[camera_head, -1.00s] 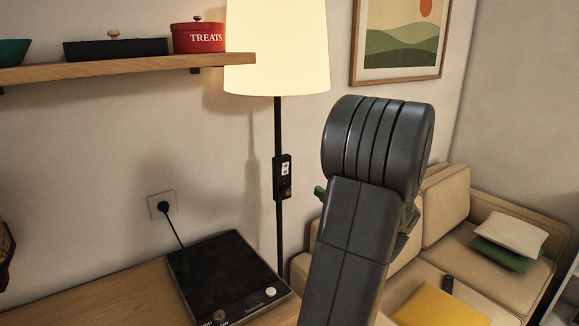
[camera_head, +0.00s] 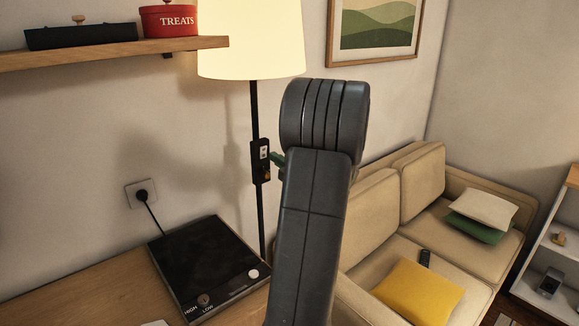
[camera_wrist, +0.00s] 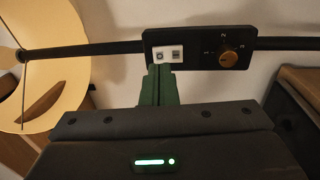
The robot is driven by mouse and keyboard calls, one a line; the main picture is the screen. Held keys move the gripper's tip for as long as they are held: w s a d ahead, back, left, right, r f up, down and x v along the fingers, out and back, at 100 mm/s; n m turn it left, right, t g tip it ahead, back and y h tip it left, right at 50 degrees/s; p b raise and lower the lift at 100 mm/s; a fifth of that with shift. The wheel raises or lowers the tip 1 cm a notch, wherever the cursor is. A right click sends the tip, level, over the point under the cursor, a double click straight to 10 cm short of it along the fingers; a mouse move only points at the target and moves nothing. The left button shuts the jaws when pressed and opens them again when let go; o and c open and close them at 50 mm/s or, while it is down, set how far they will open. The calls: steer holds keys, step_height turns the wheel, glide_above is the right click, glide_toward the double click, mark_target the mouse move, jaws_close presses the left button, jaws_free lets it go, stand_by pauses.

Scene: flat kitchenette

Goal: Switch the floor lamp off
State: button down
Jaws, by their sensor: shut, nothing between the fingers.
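The floor lamp's shade (camera_head: 250,38) glows cream in the head view, on a thin black pole (camera_head: 259,220). A black control box (camera_head: 261,161) sits on the pole. In the wrist view the box (camera_wrist: 200,48) carries a white rocker switch (camera_wrist: 168,54) with two marked halves and a brass-coloured knob (camera_wrist: 230,60) with numbers around it. My gripper (camera_wrist: 160,70) is shut and empty, its green fingertips at the box's edge beside the rocker's left half. I cannot tell whether they touch it.
A wooden shelf (camera_head: 110,52) with a red treats tin (camera_head: 169,20) is on the wall left of the lamp. A black hob (camera_head: 205,265) lies on the counter below. A beige sofa (camera_head: 425,195) stands to the right, behind my arm.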

mark_target(264, 147)
steer(key=shift+x, duration=1.75)
steer(key=shift+r+p, duration=0.15)
steer(key=shift+p, duration=0.4)
steer(key=p, duration=0.3)
steer(key=shift+w+a+r+g, duration=0.1)
steer(key=shift+w+r+g, duration=0.1)
steer(key=shift+r+g, duration=0.15)
steer(key=shift+r+h+p, duration=0.1)
steer(key=shift+h+p, duration=0.2)
steer(key=shift+p, duration=0.5)
steer(key=shift+b, duration=0.3)
steer(key=shift+s+p, duration=0.3)
steer(key=shift+p, duration=0.05)
steer(key=b+v, duration=0.1)
steer(key=v, duration=1.2)
steer(key=shift+d+r, duration=0.3)
steer(key=shift+r, duration=0.45)
